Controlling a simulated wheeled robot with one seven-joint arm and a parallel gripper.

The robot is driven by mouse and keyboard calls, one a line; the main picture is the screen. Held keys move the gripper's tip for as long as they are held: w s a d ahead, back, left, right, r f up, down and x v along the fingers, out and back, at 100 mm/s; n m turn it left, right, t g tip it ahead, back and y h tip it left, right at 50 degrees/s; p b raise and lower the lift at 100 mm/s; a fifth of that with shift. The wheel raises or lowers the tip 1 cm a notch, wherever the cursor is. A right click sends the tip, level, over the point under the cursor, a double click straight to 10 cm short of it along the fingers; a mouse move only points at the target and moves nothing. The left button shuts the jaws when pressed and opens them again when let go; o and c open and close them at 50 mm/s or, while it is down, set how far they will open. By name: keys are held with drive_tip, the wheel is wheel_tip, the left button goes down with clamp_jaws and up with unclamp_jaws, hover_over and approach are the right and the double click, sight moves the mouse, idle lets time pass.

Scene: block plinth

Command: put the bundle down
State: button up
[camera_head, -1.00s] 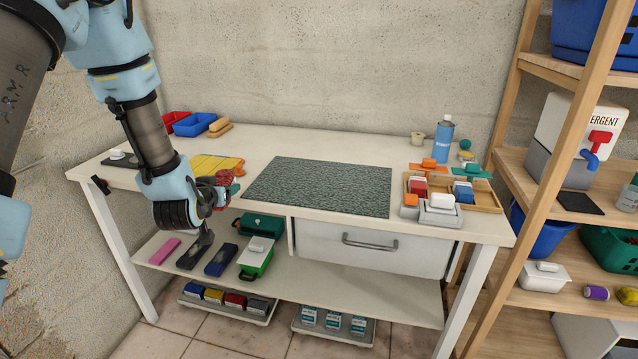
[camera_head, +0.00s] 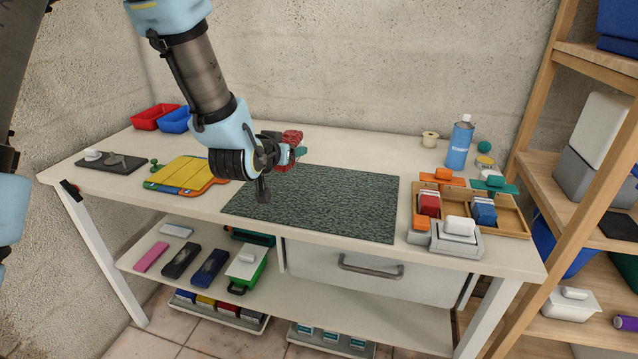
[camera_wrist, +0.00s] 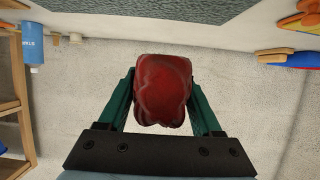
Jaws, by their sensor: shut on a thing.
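My gripper (camera_head: 294,145) is shut on a dark red, lumpy bundle (camera_head: 291,136) and holds it in the air, over or near the back left part of the grey-green mat (camera_head: 330,210). In the wrist view the bundle (camera_wrist: 163,90) sits between the two green fingers of my gripper (camera_wrist: 162,95). The mat (camera_wrist: 160,12) shows at the top edge of that view. The bundle's exact height above the table is hard to tell. My wrist partly hides the mat's left edge.
A yellow board (camera_head: 185,174) lies left of the mat. Red (camera_head: 155,117) and blue (camera_head: 176,120) bins stand at the back left. A wooden tray (camera_head: 511,222) with colored blocks stands right of the mat, with a blue bottle (camera_head: 461,142) behind it. The mat's visible surface is clear.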

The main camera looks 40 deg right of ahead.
drive_tip(key=p, duration=0.1)
hover_over(291, 195)
wheel_tip(291, 195, down, 5)
drive_tip(key=shift+f, duration=0.2)
drive_tip(key=shift+f+p, duration=0.7)
drive_tip(key=shift+f, duration=1.55)
drive_tip(key=shift+f, duration=0.2)
drive_tip(key=o, duration=1.5)
drive_tip(key=shift+r, duration=0.1)
